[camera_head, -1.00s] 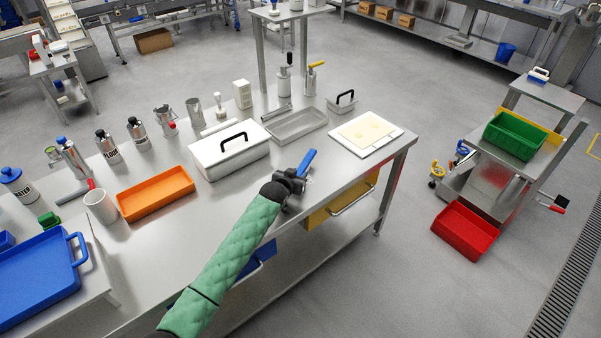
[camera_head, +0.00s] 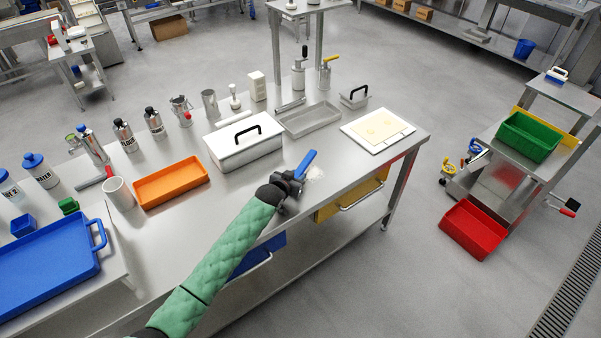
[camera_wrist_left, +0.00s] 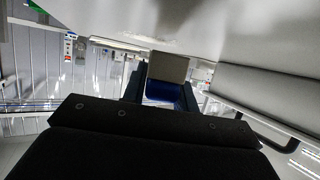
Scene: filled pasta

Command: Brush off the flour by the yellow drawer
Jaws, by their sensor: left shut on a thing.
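My left gripper (camera_head: 289,186) is shut on a blue brush (camera_head: 306,163) above the front edge of the steel table. The brush's blue part points up and to the right. In the left wrist view the held brush (camera_wrist_left: 162,91) shows blue with a pale block beyond it. A small white patch of flour (camera_head: 316,173) lies on the tabletop just right of the brush. The yellow drawer (camera_head: 343,205) hangs under the table edge below the flour. I cannot tell whether the brush touches the tabletop. My right gripper is not in view.
A white lidded box (camera_head: 240,153) and a grey tray (camera_head: 312,119) stand behind the gripper. A white board with dough (camera_head: 352,132) lies to the right. An orange tray (camera_head: 170,184) is to the left. The tabletop around the flour is clear.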

